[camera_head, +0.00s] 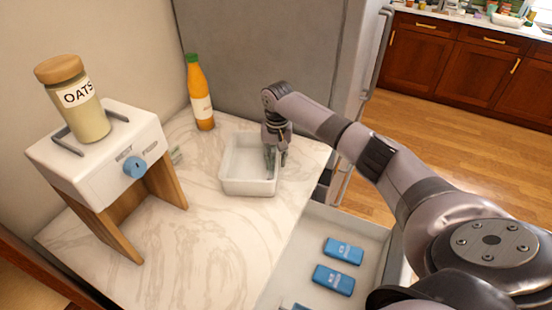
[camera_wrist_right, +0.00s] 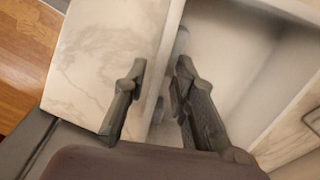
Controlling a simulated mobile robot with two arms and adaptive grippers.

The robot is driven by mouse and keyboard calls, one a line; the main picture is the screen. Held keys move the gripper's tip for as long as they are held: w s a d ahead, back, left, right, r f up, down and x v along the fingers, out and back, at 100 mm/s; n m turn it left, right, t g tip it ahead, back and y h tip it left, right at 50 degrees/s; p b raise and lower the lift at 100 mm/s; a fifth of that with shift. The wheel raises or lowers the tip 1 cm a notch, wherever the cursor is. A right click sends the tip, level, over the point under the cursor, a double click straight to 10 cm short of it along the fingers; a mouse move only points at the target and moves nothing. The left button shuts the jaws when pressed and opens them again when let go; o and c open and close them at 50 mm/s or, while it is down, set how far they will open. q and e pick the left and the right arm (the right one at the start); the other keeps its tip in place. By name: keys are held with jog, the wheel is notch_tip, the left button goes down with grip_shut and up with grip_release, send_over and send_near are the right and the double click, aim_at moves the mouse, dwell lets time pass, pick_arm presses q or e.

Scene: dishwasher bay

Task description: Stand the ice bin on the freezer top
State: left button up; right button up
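The white, open-topped ice bin (camera_head: 248,187) stands upright on the pale marble-look top (camera_head: 205,235), which I take for the freezer top, above a pulled-out drawer. The bin looks empty. My right gripper (camera_head: 274,156) is at the bin's right wall, pointing down. In the right wrist view my right gripper (camera_wrist_right: 160,78) has its fingers spread, one on each side of the bin's wall, with a gap visible around the rim. The bin's inside (camera_wrist_right: 235,55) shows on the right there. My left gripper is not in view.
The open drawer (camera_head: 337,221) holds blue packs (camera_head: 334,280). An orange bottle (camera_head: 199,93) with a green cap stands behind the bin. A white appliance (camera_head: 95,160) on wooden legs, with an oats jar (camera_head: 75,98) on top, stands left. The front of the top is clear.

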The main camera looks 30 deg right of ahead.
notch_tip(320, 180, up, 12)
jog(key=b, duration=0.2)
jog(key=shift+b, duration=0.35)
jog(key=shift+s, duration=0.1)
dwell(0.4)
